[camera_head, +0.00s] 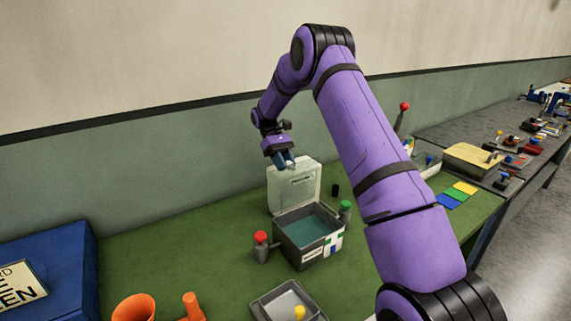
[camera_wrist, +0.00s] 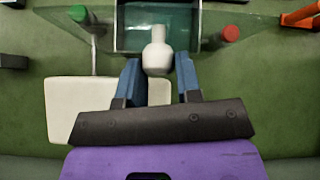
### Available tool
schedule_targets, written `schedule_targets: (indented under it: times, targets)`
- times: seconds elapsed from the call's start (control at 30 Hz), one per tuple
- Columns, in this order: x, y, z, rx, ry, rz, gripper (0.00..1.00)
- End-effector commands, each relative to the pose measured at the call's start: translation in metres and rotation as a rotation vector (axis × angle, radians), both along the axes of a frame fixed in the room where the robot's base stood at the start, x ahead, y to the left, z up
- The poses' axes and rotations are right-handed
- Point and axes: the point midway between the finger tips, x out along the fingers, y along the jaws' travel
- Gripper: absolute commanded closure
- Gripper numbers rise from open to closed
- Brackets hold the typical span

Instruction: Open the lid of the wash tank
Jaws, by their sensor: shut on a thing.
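The wash tank (camera_head: 309,255) is a grey box with teal liquid inside, standing on the green bench; it also shows at the top of the wrist view (camera_wrist: 125,40). Its pale lid (camera_head: 294,187) stands raised, near upright, at the tank's back edge. The lid shows as a pale panel (camera_wrist: 75,105) beside and partly behind my gripper in the wrist view. My gripper (camera_head: 287,163) is at the lid's top edge. In the wrist view my gripper (camera_wrist: 157,68) has its blue fingers shut on a white knob (camera_wrist: 158,50). How the knob joins the lid is hidden.
A red-topped post (camera_head: 261,245) and a green-topped post (camera_head: 346,211) flank the tank. A grey tray (camera_head: 262,305), orange cup (camera_head: 134,308) and blue box (camera_head: 75,255) are nearer. A small black cylinder (camera_head: 335,190) stands behind.

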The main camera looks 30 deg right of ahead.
Motion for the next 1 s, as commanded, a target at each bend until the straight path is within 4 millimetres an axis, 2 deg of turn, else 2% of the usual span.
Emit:
schedule_targets:
  times: [0.17, 0.2, 0.27, 0.67, 1.0]
  targets:
    - [-0.001, -0.004, -0.004, -0.003, 0.002, -0.002, 1.00]
    - [-0.001, -0.004, -0.004, -0.003, 0.002, -0.002, 0.59]
    - [-0.001, -0.004, -0.004, -0.003, 0.002, -0.002, 0.45]
    - [0.005, -0.001, 0.003, -0.002, -0.001, -0.001, 0.45]
    - [0.048, -0.001, 0.040, -0.002, -0.001, -0.001, 0.45]
